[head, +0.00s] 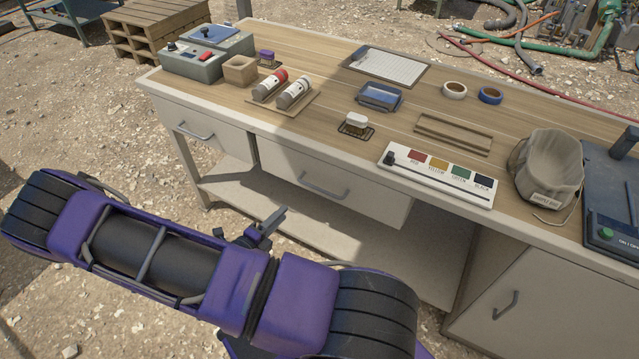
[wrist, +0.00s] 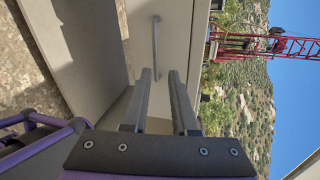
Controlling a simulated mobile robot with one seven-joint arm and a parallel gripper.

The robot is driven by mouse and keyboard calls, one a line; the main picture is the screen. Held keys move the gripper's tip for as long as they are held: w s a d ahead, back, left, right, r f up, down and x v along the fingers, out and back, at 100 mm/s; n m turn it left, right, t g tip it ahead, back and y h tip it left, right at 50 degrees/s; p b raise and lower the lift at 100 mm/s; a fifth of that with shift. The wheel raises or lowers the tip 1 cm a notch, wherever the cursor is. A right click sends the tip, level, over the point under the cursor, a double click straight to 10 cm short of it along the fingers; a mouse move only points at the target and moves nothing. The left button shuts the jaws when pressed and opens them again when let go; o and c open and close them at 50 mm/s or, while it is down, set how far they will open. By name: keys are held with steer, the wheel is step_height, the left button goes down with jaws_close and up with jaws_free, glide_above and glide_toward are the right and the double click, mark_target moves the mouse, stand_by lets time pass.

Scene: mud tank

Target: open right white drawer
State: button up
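The right white drawer (head: 375,198) is under the middle of the workbench and looks shut. Its grey bar handle (head: 325,188) runs across its front. My gripper (head: 276,220) is in front of the bench, to the left of and lower than that handle in the head view. In the wrist view, which is turned on its side, my gripper (wrist: 160,73) has its two fingers apart with nothing between them. A bar handle (wrist: 156,45) on a white front (wrist: 182,32) lies beyond the fingertips, apart from them. It seems to be the right drawer's.
The left drawer (head: 225,138) with its own handle and a cabinet door (head: 545,300) at the right look shut. A lower shelf (head: 300,220) runs beneath the drawers. The wooden benchtop (head: 320,110) holds bottles, trays, a colour-labelled panel and a bag. Gravel ground lies in front.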

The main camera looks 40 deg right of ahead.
mark_target(318, 190)
steer(key=shift+n, duration=0.8)
steer(key=x, duration=0.6)
steer(key=s+x, duration=0.1)
steer(key=x, duration=0.5)
steer(key=s+f+x, duration=0.1)
steer(key=x, duration=0.5)
steer(key=shift+d+f, duration=0.1)
steer(key=shift+d, duration=0.15)
jaws_close()
